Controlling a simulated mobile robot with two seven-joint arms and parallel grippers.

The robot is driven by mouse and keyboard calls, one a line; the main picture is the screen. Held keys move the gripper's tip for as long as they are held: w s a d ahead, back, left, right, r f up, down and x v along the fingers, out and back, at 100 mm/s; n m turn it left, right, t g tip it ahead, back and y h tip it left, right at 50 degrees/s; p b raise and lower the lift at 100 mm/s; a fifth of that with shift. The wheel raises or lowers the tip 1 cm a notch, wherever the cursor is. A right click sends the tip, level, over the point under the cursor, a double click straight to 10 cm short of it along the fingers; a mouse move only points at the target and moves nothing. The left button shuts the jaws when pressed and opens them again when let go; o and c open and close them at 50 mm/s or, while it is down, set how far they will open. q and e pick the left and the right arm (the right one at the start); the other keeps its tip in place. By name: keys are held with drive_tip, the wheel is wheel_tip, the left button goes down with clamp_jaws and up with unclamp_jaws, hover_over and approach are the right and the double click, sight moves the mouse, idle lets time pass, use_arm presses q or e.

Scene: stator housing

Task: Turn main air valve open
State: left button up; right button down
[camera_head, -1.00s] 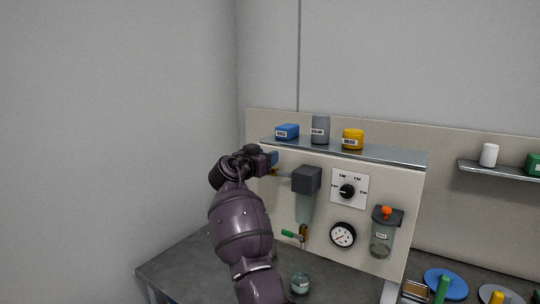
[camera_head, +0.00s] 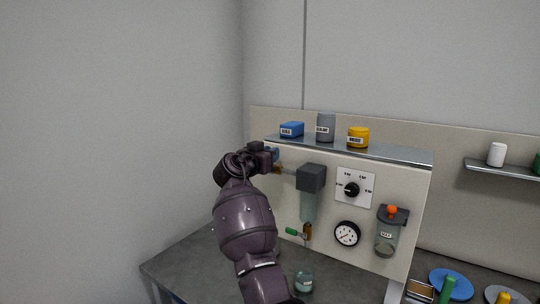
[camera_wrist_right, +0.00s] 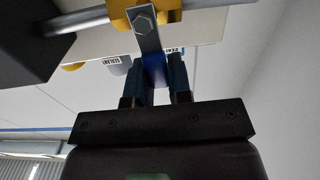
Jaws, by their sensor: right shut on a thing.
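The main air valve is a brass-yellow body (camera_wrist_right: 128,8) on a grey pipe, with a bolted metal lever (camera_wrist_right: 149,38) ending in a blue handle (camera_wrist_right: 154,70). In the right wrist view, my right gripper (camera_wrist_right: 162,75) is shut on the blue handle, its dark fingers on either side. In the head view my right gripper (camera_head: 268,157) is at the upper left of the panel (camera_head: 337,210). The valve body (camera_head: 278,170) is partly hidden there behind my arm, and a bit of the blue handle (camera_head: 275,154) shows. My left gripper is not in view.
A dark grey block (camera_head: 311,178) stands out right of the valve. The panel carries a dial (camera_head: 352,189), a gauge (camera_head: 347,233), a green-handled valve (camera_head: 292,232) and an orange-topped bowl (camera_head: 386,235). A blue box (camera_head: 291,130) and two containers stand on its top shelf.

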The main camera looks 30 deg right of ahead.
use_arm(q)
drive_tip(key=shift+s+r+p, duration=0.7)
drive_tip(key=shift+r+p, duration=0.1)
drive_tip(key=shift+p, duration=1)
use_arm(e)
drive_tip(key=w+a+f+n, duration=0.2)
drive_tip(key=w+f+n, duration=0.2)
drive_tip(key=n, duration=1.3)
drive_tip(key=shift+w+f+n, duration=0.4)
drive_tip(key=shift+f, duration=0.3)
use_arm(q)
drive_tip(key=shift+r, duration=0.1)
use_arm(e)
drive_tip(key=c, duration=1)
unclamp_jaws()
drive_tip(key=shift+c, duration=0.2)
